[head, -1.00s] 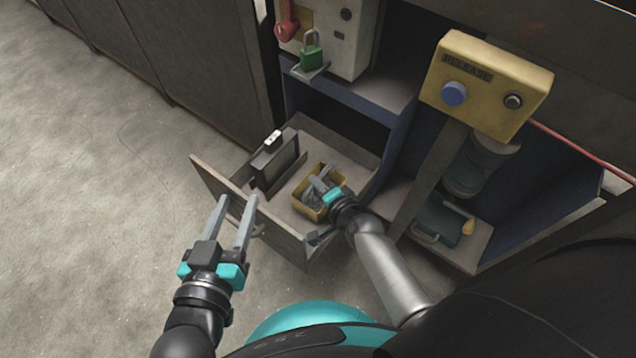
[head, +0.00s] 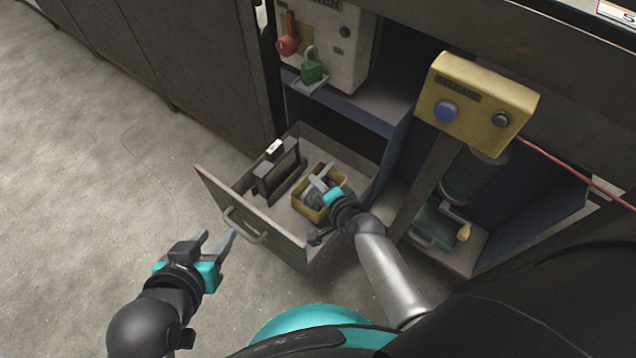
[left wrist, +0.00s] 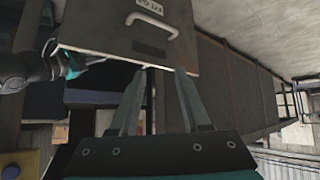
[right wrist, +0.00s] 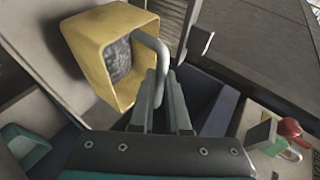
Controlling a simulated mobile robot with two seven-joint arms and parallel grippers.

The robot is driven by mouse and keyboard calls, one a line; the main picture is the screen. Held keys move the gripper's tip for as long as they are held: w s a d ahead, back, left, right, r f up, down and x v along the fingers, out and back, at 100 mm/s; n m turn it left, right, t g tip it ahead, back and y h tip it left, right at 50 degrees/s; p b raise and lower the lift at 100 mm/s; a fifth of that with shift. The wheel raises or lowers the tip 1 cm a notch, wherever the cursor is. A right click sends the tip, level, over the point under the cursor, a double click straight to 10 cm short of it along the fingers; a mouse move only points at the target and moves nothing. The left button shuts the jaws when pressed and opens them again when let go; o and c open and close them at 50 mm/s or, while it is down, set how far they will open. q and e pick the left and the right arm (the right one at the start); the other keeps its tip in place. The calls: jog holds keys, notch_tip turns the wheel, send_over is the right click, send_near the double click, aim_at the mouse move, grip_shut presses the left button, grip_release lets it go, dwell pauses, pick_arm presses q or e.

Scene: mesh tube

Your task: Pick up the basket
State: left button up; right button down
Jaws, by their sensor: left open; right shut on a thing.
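The basket (head: 307,210) is a small yellow box with a grey handle, in the open drawer in the head view. In the right wrist view the basket (right wrist: 78,48) looks tilted, with dark mesh-like contents. My right gripper (head: 322,184) is shut on the basket's handle; the grip also shows in the right wrist view (right wrist: 165,75). I cannot tell if the basket is clear of the drawer floor. My left gripper (head: 218,239) is open and empty, outside the drawer to the left; its fingers face the drawer front in the left wrist view (left wrist: 164,72).
The pulled-out drawer (head: 277,237) also holds a dark upright case (head: 276,172). A yellow control box (head: 475,105) with a blue button stands right. A green case (head: 436,228) lies in the lower right compartment. A green padlock (head: 312,72) hangs above. The floor left is clear.

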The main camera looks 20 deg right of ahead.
pick_arm(q)
jog(key=shift+s+a+g+y+p, duration=1.1)
jog(key=shift+s+a+g+p, duration=0.45)
jog(key=shift+s+a+g, duration=0.8)
jog(key=s+a+f+g+p, duration=0.1)
jog(key=s+f+p, duration=0.1)
jog(key=f, duration=0.5)
jog(key=s+f+p, duration=0.2)
jog(key=f+p, duration=0.3)
jog(key=f, duration=0.3)
jog(key=shift+a+f+g, duration=0.25)
jog(key=shift+a+g, duration=0.1)
pick_arm(e)
notch_tip(320, 180, up, 15)
pick_arm(q)
jog(key=shift+s+f, duration=0.1)
jog(key=shift+s, duration=0.05)
jog(key=shift+s, duration=0.1)
pick_arm(e)
jog(key=shift+r, duration=0.15)
